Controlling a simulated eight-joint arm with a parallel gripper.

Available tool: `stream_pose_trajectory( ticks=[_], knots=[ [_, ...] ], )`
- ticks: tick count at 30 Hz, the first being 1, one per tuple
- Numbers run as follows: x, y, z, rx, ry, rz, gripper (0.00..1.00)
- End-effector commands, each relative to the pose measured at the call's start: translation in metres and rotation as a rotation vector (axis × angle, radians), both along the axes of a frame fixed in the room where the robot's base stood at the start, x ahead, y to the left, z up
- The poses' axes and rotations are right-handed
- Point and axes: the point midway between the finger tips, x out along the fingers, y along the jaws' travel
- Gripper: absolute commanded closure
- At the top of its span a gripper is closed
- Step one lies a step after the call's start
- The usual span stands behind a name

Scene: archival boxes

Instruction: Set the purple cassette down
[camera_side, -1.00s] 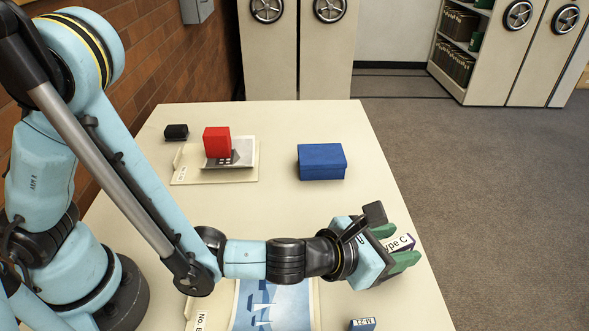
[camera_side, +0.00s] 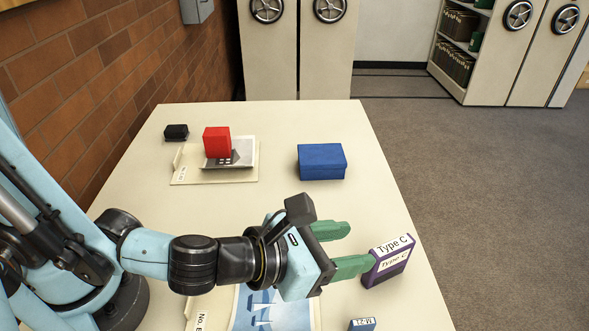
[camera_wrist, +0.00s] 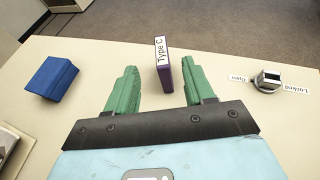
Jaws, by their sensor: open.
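The purple cassette (camera_side: 390,268), labelled "Type C", stands upright on the table near its right edge. In the wrist view the cassette (camera_wrist: 167,76) stands beyond and between the fingertips. My gripper (camera_side: 343,248) is open and empty, with its green fingers pointing at the cassette from the left. In the wrist view my gripper (camera_wrist: 156,88) shows its two fingers wide apart. In the side view the near finger's tip overlaps the cassette's left edge; whether they touch I cannot tell.
A blue box (camera_side: 322,162) stands behind the gripper. A red box (camera_side: 217,142) sits on papers in an open folder (camera_side: 185,178), with a small black box (camera_side: 176,132) behind. A blue "M-21" item (camera_side: 362,324) is at the front. A switch marked "Open" and "Locked" (camera_wrist: 268,80) shows at right.

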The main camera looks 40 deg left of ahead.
Motion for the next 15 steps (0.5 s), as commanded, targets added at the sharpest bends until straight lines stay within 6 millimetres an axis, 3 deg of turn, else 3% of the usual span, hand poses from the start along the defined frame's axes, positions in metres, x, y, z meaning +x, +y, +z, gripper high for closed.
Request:
stream_pose_trajectory(
  ticks=[6,10,15],
  knots=[
    [-0.011,0.004,0.005,0.0,-0.001,0.0,0.47],
    [-0.007,0.013,0.005,-0.046,0.034,0.048,0.47],
    [0.02,0.056,0.004,-0.343,0.228,0.341,0.47]
  ],
)
